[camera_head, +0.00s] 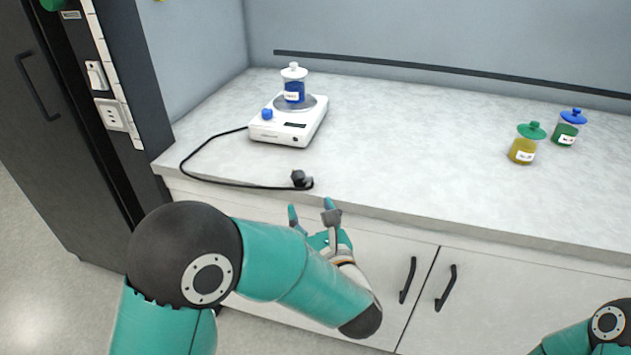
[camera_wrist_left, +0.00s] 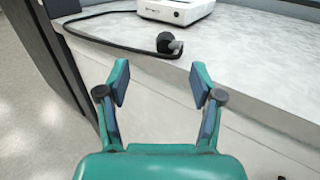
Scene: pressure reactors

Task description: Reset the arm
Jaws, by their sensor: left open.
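My left arm comes in from the left in the head view. Its gripper (camera_head: 312,212) is open and empty, just in front of the counter's front edge. The left wrist view shows the open fingers (camera_wrist_left: 160,90) apart, with the counter edge and a black plug (camera_wrist_left: 168,43) beyond them. The plug (camera_head: 299,178) lies on the counter near the edge, at the end of a black cable. Part of my right arm (camera_head: 600,328) shows at the bottom right of the head view; its gripper is out of frame.
A white hot plate (camera_head: 285,130) on the counter (camera_head: 410,140) bears a blue-filled jar (camera_head: 294,88). A yellow jar (camera_head: 523,148) and a green jar (camera_head: 565,133) stand at the right. A wall socket (camera_head: 112,115) is at the left. The counter's middle is clear.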

